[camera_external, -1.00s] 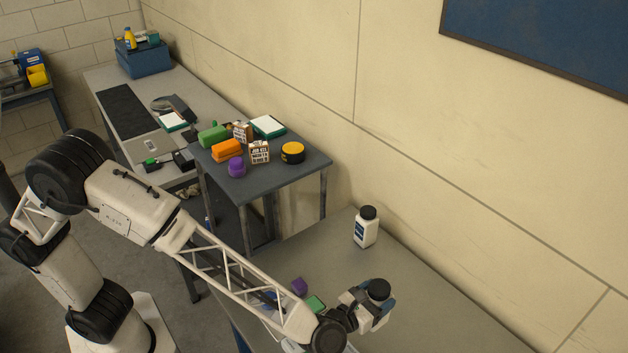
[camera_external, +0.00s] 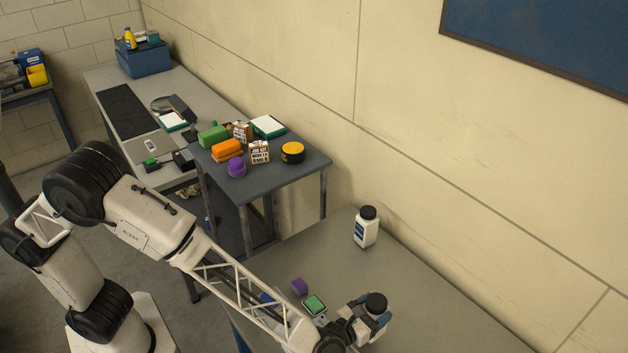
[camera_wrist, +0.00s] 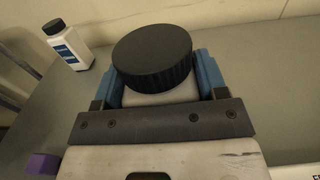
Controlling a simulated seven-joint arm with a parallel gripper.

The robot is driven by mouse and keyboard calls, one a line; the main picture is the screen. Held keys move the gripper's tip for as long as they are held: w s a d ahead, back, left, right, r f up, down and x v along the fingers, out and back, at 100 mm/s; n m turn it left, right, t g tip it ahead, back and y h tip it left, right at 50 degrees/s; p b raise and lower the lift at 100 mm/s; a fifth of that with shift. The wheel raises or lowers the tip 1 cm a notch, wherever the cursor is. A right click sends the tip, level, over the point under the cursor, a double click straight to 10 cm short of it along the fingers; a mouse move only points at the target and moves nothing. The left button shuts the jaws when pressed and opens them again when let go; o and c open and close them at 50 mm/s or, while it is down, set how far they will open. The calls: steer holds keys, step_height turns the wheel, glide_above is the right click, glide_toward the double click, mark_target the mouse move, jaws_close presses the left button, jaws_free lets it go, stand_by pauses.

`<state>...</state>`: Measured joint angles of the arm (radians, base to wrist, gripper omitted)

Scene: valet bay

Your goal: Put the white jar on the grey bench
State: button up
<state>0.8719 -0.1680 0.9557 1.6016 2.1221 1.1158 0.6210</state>
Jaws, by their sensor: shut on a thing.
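My gripper (camera_external: 366,318) is shut on a white jar with a wide black lid (camera_external: 376,303). In the wrist view the black lid (camera_wrist: 152,55) is upright between blue finger pads, with a little of the pale jar body (camera_wrist: 170,96) below it. Most of the body is hidden by the gripper. The jar is over the near grey bench (camera_external: 430,270); I cannot tell whether it touches the top. A longer grey bench (camera_external: 95,77) stands at the back left.
A white bottle with black cap and blue label (camera_external: 366,229) stands near the wall; the wrist view shows it too (camera_wrist: 70,48). A purple block (camera_external: 299,287) and green-topped item (camera_external: 314,304) lie left of my gripper. A dark table (camera_external: 300,172) holds several objects.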

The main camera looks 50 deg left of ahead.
steer(key=shift+f, duration=0.2)
steer(key=shift+f, duration=1.75)
steer(key=shift+f, duration=0.2)
steer(key=o, duration=1.2)
steer(key=shift+o, duration=0.2)
steer(key=shift+r, duration=0.1)
steer(key=shift+s, duration=0.15)
steer(key=s, duration=1.1)
steer(key=shift+s, duration=0.35)
steer(key=shift+o, duration=0.4)
